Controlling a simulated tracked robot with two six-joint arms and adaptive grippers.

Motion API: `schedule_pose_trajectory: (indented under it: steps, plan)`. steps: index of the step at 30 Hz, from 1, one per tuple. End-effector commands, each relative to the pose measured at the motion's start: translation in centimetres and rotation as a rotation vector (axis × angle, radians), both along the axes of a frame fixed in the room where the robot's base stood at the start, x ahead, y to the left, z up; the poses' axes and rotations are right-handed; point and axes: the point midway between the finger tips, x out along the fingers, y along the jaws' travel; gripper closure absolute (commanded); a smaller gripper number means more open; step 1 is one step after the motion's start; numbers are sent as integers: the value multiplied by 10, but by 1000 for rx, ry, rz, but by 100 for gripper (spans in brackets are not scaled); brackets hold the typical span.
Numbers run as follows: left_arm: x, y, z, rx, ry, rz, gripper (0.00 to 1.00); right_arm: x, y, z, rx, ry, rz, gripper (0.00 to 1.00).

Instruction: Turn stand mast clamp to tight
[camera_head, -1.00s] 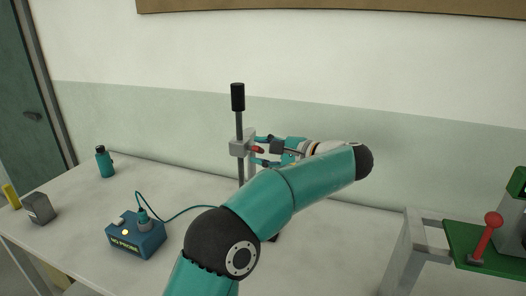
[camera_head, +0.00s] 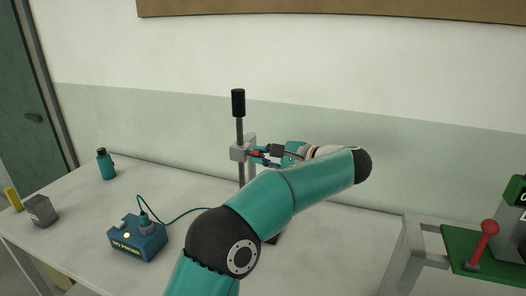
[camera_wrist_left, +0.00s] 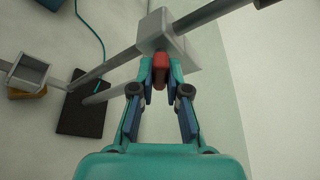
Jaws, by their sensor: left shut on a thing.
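The stand has a dark upright mast (camera_head: 240,126) with a black top. A light grey clamp block (camera_head: 239,154) sits on the mast, with a red knob (camera_head: 257,154) on its right side. In the left wrist view the red knob (camera_wrist_left: 161,64) shows between the fingertips, in front of the grey clamp block (camera_wrist_left: 160,32). My left gripper (camera_head: 260,155) is shut on the red knob, coming from the right; it also shows in the left wrist view (camera_wrist_left: 161,75). The stand's dark base (camera_wrist_left: 82,115) is on the table. My right gripper is not in view.
A blue box (camera_head: 137,241) labelled "NO PROBE" with a cable stands left of my arm. A teal bottle (camera_head: 106,164) and a grey block (camera_head: 41,210) are farther left. A green board with a red lever (camera_head: 484,243) is at the right.

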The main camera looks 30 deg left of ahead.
Motion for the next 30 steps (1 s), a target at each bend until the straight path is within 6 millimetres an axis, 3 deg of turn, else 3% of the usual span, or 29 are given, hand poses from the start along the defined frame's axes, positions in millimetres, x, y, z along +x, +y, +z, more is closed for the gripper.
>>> schedule_pose_trajectory:
  steps: [1,15,20,30]
  plan:
    - [0,-1,4,-8,27,4,100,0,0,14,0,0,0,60]
    - [1,-1,7,-91,374,4,100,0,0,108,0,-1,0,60]
    - [2,-1,2,-127,518,2,100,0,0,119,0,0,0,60]
    - [4,-2,-3,-201,816,1,100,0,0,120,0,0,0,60]
